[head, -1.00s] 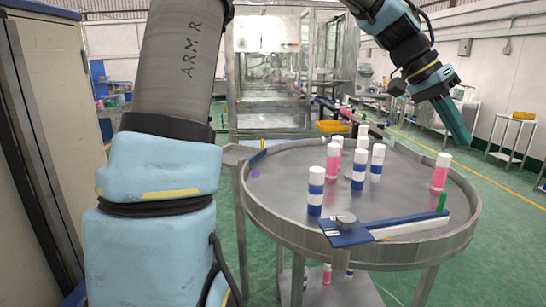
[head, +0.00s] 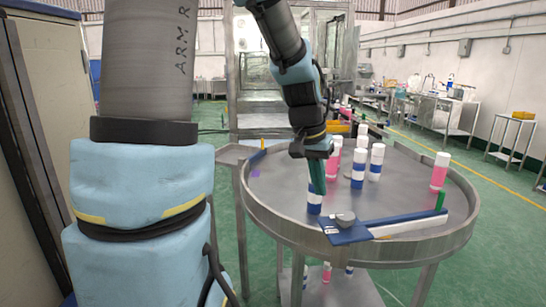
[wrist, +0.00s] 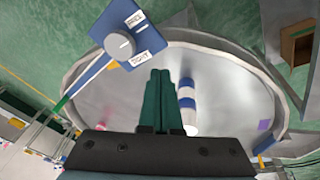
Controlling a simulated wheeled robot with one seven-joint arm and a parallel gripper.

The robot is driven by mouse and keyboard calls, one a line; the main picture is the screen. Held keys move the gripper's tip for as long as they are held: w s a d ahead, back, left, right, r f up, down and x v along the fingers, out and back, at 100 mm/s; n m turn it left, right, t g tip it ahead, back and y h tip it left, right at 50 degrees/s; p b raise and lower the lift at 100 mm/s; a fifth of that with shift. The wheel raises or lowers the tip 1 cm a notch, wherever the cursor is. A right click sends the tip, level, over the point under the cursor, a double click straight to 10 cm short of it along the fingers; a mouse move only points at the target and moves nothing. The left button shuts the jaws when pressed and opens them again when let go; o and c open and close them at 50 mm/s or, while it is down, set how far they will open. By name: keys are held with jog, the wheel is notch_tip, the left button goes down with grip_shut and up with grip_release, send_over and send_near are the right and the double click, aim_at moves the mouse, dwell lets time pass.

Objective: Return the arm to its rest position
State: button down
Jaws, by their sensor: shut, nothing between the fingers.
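My gripper (head: 317,177) hangs over the round steel table in the head view, its green fingers pointing down. The fingers are together with nothing between them, and they also show in the wrist view (wrist: 160,100). In the head view they partly cover a blue-and-white can (head: 314,203) near the table's front left. In the wrist view a blue-and-white can (wrist: 187,105) stands just right of the fingers. I cannot tell whether they touch it. My forearm reaches in from the top of the head view.
The round table (head: 400,248) has a raised rim. Several blue-and-white and pink-and-white cans stand on it, one pink can (head: 440,171) at the right. A blue fixture with a grey knob (head: 345,218) sits at the front edge. The table's left part is bare.

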jog(key=s+a+f+n+t+y, duration=0.1)
jog(key=s+a+f+n, duration=0.2)
jog(key=a, duration=0.6)
jog(key=s+a+f+n+y, duration=0.1)
jog(key=s+a+f+n, duration=0.1)
jog(key=a, duration=0.7)
notch_tip(320, 180, down, 11)
jog(key=s+b, duration=0.1)
jog(key=b, duration=0.9)
jog(key=shift+s+d+f+g, duration=0.2)
jog(key=shift+s+d+g, duration=0.15)
jog(key=shift+g, duration=0.05)
jog(key=shift+r, duration=0.1)
jog(key=c, duration=1.6)
grip_release()
